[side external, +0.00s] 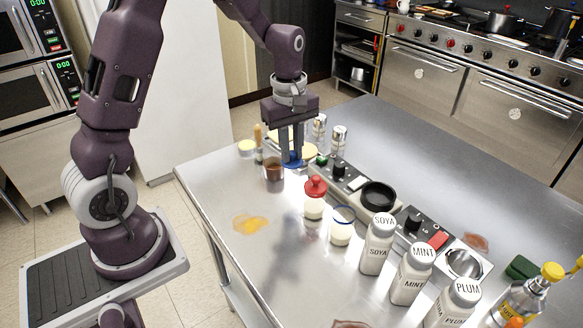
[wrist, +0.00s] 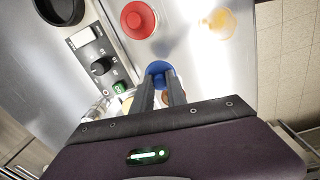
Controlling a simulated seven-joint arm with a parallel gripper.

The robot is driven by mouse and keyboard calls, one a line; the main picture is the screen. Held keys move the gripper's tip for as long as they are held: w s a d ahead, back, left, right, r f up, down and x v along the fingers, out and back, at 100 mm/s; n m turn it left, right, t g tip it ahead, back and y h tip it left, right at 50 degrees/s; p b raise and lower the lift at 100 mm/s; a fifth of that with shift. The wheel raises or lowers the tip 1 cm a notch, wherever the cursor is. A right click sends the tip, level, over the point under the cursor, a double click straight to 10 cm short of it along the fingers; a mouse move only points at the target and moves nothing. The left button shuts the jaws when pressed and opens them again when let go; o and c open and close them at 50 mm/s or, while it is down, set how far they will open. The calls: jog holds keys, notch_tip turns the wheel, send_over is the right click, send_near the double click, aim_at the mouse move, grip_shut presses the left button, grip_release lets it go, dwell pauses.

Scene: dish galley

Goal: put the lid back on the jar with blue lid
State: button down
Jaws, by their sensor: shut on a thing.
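My gripper (side external: 292,158) is shut on the blue lid (side external: 294,164) and holds it near the far left part of the steel table. In the wrist view the lid (wrist: 158,68) sits at the tips of my gripper (wrist: 160,78). The open jar (side external: 340,234), glass with a blue rim and pale contents, stands upright on the table, nearer the camera and to the right of my gripper. The jar is not visible in the wrist view. The height of the lid above the table is hard to tell.
A jar with a red lid (side external: 315,202) stands between my gripper and the open jar. A yellow spill (side external: 251,223) lies left.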

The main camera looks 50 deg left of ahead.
aim_at(292, 152)
notch_tip(292, 152, up, 10)
jog(key=d, duration=1.7)
notch_tip(292, 152, down, 11)
jog(key=shift+d, duration=0.25)
jog(key=shift+w+f, duration=0.1)
jog(key=shift+f, duration=0.05)
dwell(1.1)
jog(key=c, duration=1.3)
grip_release()
jog(key=shift+o, duration=0.5)
jog(key=o, duration=0.4)
